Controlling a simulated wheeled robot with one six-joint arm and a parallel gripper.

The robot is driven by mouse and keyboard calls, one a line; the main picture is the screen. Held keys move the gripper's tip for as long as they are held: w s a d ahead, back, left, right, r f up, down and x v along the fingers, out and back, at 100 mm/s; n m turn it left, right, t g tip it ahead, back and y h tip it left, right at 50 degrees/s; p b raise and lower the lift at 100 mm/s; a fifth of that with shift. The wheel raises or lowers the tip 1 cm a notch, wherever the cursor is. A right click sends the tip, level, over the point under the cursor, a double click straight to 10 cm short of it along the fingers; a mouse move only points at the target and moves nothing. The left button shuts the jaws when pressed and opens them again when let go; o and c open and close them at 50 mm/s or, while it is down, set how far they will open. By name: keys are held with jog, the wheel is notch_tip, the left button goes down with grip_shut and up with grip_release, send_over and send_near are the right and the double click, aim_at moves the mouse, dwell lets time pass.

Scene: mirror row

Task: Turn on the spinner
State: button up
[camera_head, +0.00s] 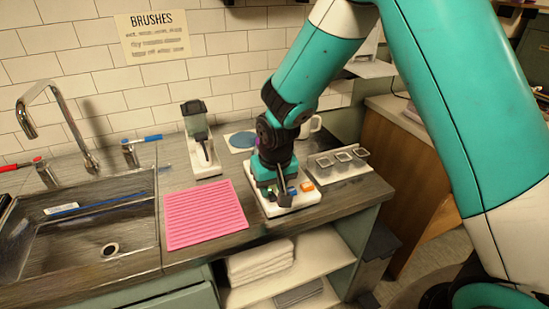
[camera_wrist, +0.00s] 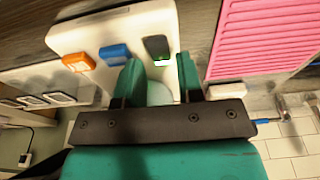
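A white device (camera_wrist: 100,30), which I take to be the spinner, sits on the counter; its white base (camera_head: 276,208) also shows in the head view. On its top are an orange button (camera_wrist: 78,62), a blue button (camera_wrist: 115,53) and a dark switch (camera_wrist: 157,47) with a green patch. My gripper (camera_wrist: 160,62) points down over the device. Its two teal fingers are apart, with the dark switch just beyond the gap between their tips. A pale rounded part (camera_wrist: 159,93) shows between the fingers. I cannot tell whether a finger touches the switch. In the head view my gripper (camera_head: 282,195) hides part of the device.
A pink ribbed mat (camera_head: 205,213) lies left of the device, with a sink (camera_head: 80,235) farther left. Behind stand a white appliance with a dark container (camera_head: 195,120) and a white mug (camera_head: 310,125).

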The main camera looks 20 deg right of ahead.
aim_at(277, 208)
notch_tip(277, 208, up, 15)
jog(key=s, duration=0.2)
jog(key=shift+s+r+b, duration=0.2)
jog(key=shift+s+b, duration=0.1)
jog(key=shift+s, duration=0.1)
jog(key=s+a+r+n+g+y, duration=0.1)
jog(key=s+a+n+y, duration=0.1)
jog(key=s, duration=0.9)
jog(key=s+a+r+n+g+y, duration=0.1)
jog(key=s+n, duration=0.4)
jog(key=s, duration=0.6)
jog(key=shift+a+r+y, duration=0.25)
jog(key=shift+a+y, duration=0.35)
jog(key=shift+a, duration=0.15)
jog(key=shift+w, duration=0.1)
jog(key=shift+c, duration=0.2)
